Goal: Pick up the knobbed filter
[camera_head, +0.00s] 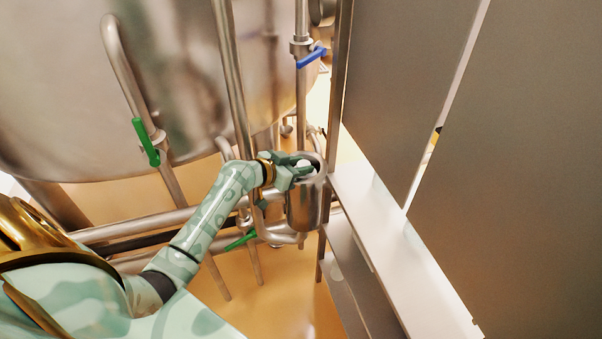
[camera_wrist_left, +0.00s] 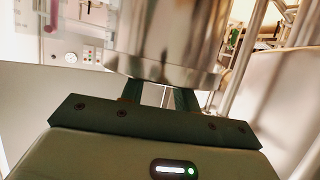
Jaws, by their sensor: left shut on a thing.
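The knobbed filter (camera_head: 304,206) looks like a shiny metal cylinder beside the pipes, with a pale round top. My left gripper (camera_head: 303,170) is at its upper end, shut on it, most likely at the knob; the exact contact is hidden. In the left wrist view the filter's curved steel body (camera_wrist_left: 170,38) fills the upper middle, blurred. The left gripper's two dark fingers (camera_wrist_left: 158,95) run under its lower rim, where their tips are hidden. My right gripper is in neither view.
A large steel tank (camera_head: 200,80) is behind, with pipes (camera_head: 233,70) in front. A blue valve handle (camera_head: 312,58) and green handles (camera_head: 146,142) stick out. Tall grey panels (camera_head: 410,90) and a light ledge (camera_head: 385,235) stand close on the right. The floor (camera_head: 285,290) shows below.

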